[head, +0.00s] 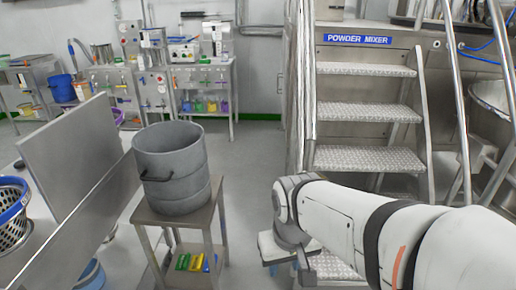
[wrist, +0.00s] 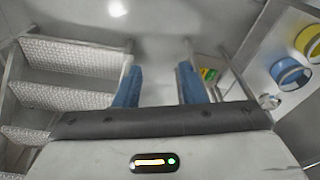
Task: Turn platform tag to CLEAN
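I cannot make out the platform tag for sure in either view. The stepped platform (head: 365,112) has a blue POWDER MIXER sign (head: 357,39) above its metal treads. Its steps (wrist: 62,75) also show at the left of the wrist view. My gripper (head: 285,270) hangs in front of the lower steps, pointing down. In the wrist view its two blue fingers (wrist: 159,88) stand wide apart with only grey floor between them. Small green, yellow and red patches (wrist: 209,74) show just right of the fingers; I cannot tell what they are.
A grey bucket (head: 172,165) stands on a small metal table (head: 190,218), left of my arm. Coloured items (head: 192,262) lie on its lower shelf. A bench with upright panels (head: 80,150) is at far left. Open floor (head: 240,160) lies between table and steps.

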